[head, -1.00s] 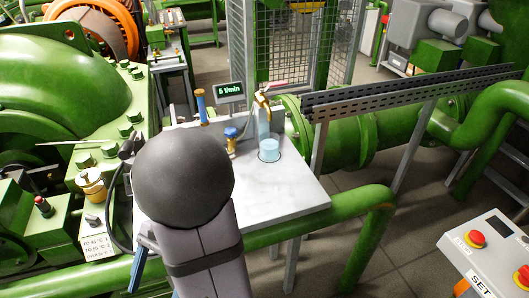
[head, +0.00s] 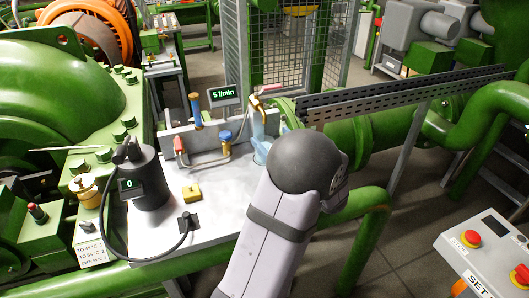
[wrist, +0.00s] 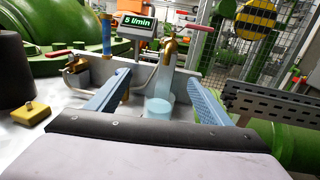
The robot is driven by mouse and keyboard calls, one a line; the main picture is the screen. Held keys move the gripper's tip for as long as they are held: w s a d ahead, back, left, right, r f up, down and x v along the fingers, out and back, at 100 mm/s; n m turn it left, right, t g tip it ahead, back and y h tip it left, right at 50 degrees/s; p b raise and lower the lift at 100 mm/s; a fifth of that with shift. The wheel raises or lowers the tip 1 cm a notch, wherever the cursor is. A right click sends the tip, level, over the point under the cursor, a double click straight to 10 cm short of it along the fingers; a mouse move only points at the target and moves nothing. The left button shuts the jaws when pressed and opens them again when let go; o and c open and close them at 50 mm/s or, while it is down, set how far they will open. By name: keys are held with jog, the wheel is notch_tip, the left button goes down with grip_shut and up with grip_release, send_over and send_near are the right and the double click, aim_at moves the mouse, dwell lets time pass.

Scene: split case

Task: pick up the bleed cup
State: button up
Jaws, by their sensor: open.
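The bleed cup (head: 261,152) stands upright on the pale bench below a brass tap (head: 257,104). It is clear with light blue liquid in it, and my arm partly hides it in the head view. In the wrist view the cup (wrist: 158,108) appears between the two blue fingers of my gripper (wrist: 159,78). The gripper is open and empty, and no finger is seen touching the cup. How far the fingers are from the cup is hard to tell. In the head view my arm hides the fingers.
A black cylinder (head: 148,178) with a cable stands on the bench's left, near a yellow block (head: 192,192). Behind the cup are a blue-handled valve (head: 226,138), a red-handled valve (head: 180,147) and a display (head: 226,95) reading 5 l/min.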

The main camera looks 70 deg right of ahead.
jog(key=f, duration=0.5)
jog(key=f+p, duration=0.1)
jog(key=f, duration=0.1)
jog(key=shift+s+d+f, duration=0.2)
jog(key=shift+s+f, duration=0.15)
jog(key=shift+f, duration=0.05)
jog(key=shift+w+d, duration=0.4)
jog(key=shift+w, duration=0.1)
jog(key=shift+p+x, duration=1.2)
jog(key=shift+x, duration=1.95)
jog(key=c, duration=1.3)
jog(key=shift+c, duration=0.2)
